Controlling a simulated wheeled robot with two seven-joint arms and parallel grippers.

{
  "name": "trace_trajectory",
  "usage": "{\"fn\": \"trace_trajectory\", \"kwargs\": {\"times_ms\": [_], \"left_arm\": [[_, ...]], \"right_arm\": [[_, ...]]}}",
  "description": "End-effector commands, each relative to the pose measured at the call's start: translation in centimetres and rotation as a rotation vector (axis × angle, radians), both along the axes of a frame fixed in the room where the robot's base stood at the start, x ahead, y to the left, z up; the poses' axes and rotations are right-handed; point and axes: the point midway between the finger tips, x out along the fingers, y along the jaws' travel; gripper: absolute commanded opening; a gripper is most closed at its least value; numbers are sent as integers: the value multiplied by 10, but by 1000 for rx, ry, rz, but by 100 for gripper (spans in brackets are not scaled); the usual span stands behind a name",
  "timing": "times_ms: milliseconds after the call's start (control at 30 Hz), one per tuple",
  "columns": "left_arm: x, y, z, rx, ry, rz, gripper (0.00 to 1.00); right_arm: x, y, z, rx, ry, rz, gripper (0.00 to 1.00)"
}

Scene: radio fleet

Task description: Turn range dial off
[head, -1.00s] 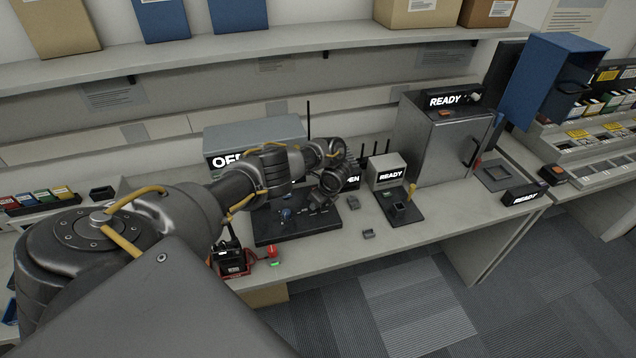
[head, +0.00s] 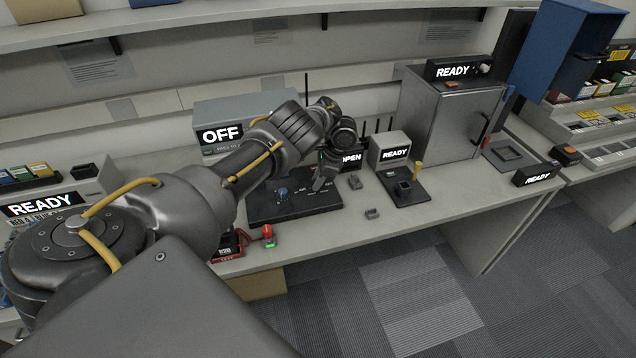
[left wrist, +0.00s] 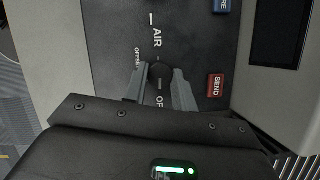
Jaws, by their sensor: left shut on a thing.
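A dark control panel (head: 262,212) lies on the bench and also fills the middle of the left wrist view (left wrist: 195,50). In that view a small black dial (left wrist: 159,70) sits between my fingertips, near the white words "AIR", "OFFSET" and a partly hidden "OF". No range label is readable, and I cannot tell where the dial points. My left gripper (left wrist: 158,78) is shut on this dial, one grey finger on each side. In the head view my left gripper (head: 322,182) is down at the panel's right part, and the dial is hidden there.
A blue knob (head: 282,193) stands on the panel's left part. A red "SEND" button (left wrist: 216,86) is right of my fingers. An "OFF" box (head: 222,134) stands behind the panel, a "READY" box (head: 390,152) to its right. A red-topped device (head: 267,232) sits at the front edge.

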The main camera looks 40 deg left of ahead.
Motion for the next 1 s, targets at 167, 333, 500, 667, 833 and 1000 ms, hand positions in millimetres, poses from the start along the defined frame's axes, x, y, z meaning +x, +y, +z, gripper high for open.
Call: {"fn": "trace_trajectory", "kwargs": {"times_ms": [167,333,500,667,833,1000], "left_arm": [[0,1,-1,0,0,45,4],[0,1,0,3,0,61,4],[0,2,1,2,-1,63,4],[0,2,1,2,-1,63,4],[0,1,1,2,-1,62,46],[0,1,0,1,-1,61,49]], "right_arm": [[0,0,-7,0,0,0,49],[0,0,-8,0,0,0,49],[0,-1,-8,-1,0,0,49],[0,-1,-8,-1,0,0,49],[0,-2,-8,-2,0,1,49],[0,-2,-8,-2,0,1,49]]}}
